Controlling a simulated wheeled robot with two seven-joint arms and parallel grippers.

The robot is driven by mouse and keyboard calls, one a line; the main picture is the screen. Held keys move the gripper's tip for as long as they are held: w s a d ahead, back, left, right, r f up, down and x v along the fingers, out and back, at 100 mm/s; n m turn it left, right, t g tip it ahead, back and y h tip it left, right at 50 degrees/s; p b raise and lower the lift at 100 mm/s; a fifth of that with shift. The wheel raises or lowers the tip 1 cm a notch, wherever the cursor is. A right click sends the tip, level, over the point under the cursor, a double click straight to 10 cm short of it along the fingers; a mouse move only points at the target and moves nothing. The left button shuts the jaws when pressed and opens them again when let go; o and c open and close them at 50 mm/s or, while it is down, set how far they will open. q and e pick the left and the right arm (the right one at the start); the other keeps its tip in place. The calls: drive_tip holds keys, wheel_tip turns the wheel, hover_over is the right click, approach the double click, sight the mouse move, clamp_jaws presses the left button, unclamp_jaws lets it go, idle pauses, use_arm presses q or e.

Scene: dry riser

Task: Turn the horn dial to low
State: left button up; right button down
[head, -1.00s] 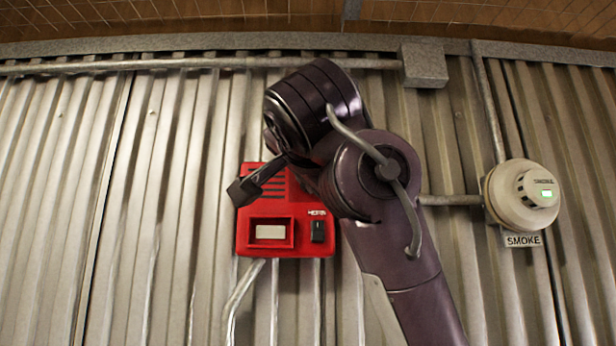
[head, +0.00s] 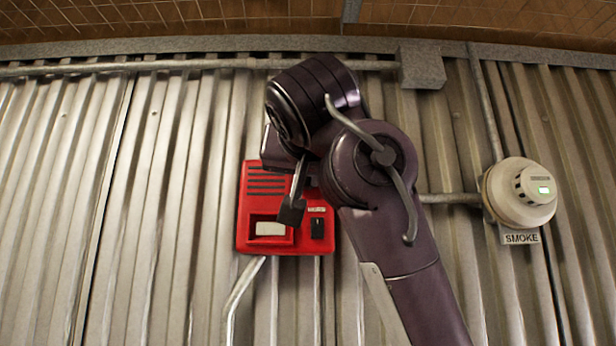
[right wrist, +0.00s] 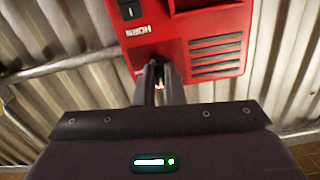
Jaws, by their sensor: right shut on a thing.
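A red wall box (head: 262,180) carries a black control (head: 317,228) with a white mark, below a small HORN label (head: 316,209); I take this control to be the horn dial. In the right wrist view the box (right wrist: 215,20) is upside down, with the black control (right wrist: 130,9) at the top edge. My right gripper (head: 291,212) is in front of the box, left of the dial and apart from it in the picture. Low and other setting marks are too small to read. My left gripper is out of view.
A pale panel (head: 270,229) sits in a recess left of the dial. A round smoke detector (head: 519,193) with a green light is farther right, above a SMOKE label (head: 521,238). Conduits run along the corrugated wall (head: 120,200). My right arm covers the area right of the box.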

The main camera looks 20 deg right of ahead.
drive_tip(key=shift+n, duration=0.6)
drive_tip(key=c, duration=1.5)
unclamp_jaws()
drive_tip(key=b+v, duration=0.3)
drive_tip(key=v, duration=0.4)
drive_tip(key=shift+s+a+b, duration=0.1)
drive_tip(key=shift+s+b, duration=0.2)
drive_tip(key=shift+s, duration=0.05)
